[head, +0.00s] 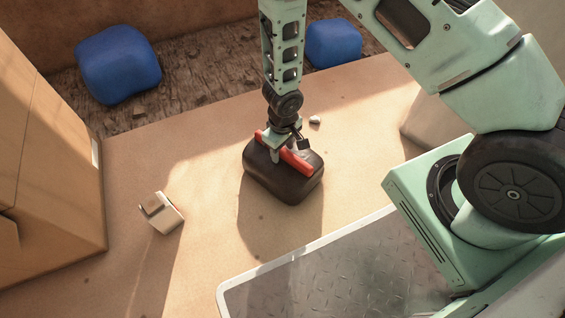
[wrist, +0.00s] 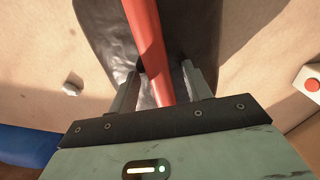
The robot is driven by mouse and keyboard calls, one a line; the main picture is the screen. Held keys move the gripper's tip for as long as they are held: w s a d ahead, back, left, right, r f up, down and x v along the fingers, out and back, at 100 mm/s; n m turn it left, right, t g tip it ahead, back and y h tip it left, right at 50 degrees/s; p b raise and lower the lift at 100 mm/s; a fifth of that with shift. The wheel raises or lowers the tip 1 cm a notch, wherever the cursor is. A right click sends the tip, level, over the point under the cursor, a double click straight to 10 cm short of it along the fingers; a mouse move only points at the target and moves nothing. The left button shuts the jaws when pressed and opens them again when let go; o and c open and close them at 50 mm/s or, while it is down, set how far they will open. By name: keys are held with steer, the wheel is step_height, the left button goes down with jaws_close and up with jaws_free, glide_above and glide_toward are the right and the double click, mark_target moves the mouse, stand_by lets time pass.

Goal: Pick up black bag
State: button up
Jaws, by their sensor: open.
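The black bag (head: 285,178) sits on the tan surface in the middle of the head view, with a red handle (head: 297,161) across its top. In the wrist view the dark bag (wrist: 107,38) lies beneath my gripper, and the red handle (wrist: 148,45) runs between the fingers. My gripper (head: 281,150) is right above the bag, pointing down. Its fingers (wrist: 163,82) are open, one on each side of the handle. I cannot tell whether a finger touches the handle or the bag.
A small whitish block (head: 162,213) stands left of the bag, and a small pale stone (head: 314,120) lies behind it. Two blue objects (head: 118,65) (head: 334,43) lie at the back. A cardboard-coloured box (head: 60,170) is at left. A red button (wrist: 312,85) shows in the wrist view.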

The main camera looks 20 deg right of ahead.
steer(key=shift+f, duration=0.15)
jaws_close()
